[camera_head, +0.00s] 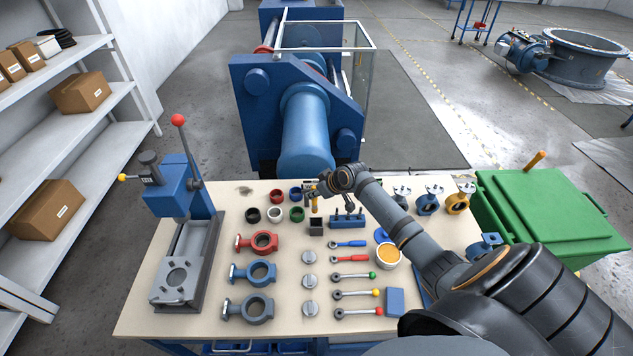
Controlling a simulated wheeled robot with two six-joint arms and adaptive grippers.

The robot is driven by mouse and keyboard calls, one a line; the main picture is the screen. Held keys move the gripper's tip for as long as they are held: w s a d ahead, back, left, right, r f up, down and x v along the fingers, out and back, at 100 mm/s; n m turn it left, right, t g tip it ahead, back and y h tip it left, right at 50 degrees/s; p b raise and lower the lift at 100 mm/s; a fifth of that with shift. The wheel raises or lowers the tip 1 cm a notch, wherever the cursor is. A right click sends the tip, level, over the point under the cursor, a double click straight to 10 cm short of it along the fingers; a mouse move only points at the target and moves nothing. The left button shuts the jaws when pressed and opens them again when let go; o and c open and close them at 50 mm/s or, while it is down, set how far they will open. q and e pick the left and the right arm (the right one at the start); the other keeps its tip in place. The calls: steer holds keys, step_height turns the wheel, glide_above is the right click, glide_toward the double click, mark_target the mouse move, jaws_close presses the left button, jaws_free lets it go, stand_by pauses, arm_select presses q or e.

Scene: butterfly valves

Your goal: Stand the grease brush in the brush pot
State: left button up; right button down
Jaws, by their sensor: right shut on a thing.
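My right gripper (312,189) is over the back middle of the table, its arm coming in from the right. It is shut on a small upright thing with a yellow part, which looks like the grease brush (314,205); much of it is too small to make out. Just in front of it in the picture is a small dark square pot (316,227), which looks like the brush pot. The brush appears above or behind the pot; I cannot tell whether they touch. My left gripper is not in view.
A blue rack with dark pegs (347,221) stands right of the pot. Red, white and green rings (297,214) lie to its left. A tub of orange grease (388,254), several valve bodies (257,272) and handles share the table (210,335). A blue press (177,190) stands left.

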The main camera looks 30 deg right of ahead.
mark_target(316, 210)
steer(key=shift+w+d+r, duration=0.1)
steer(key=shift+d+r, duration=0.3)
steer(key=shift+d, duration=0.05)
step_height(316, 210, down, 7)
steer(key=b, duration=0.6)
steer(key=shift+r, duration=0.1)
steer(key=shift+f+b, duration=1.8)
steer(key=shift+f, duration=0.5)
steer(key=c, duration=1.2)
jaws_free()
steer(key=shift+o, duration=0.2)
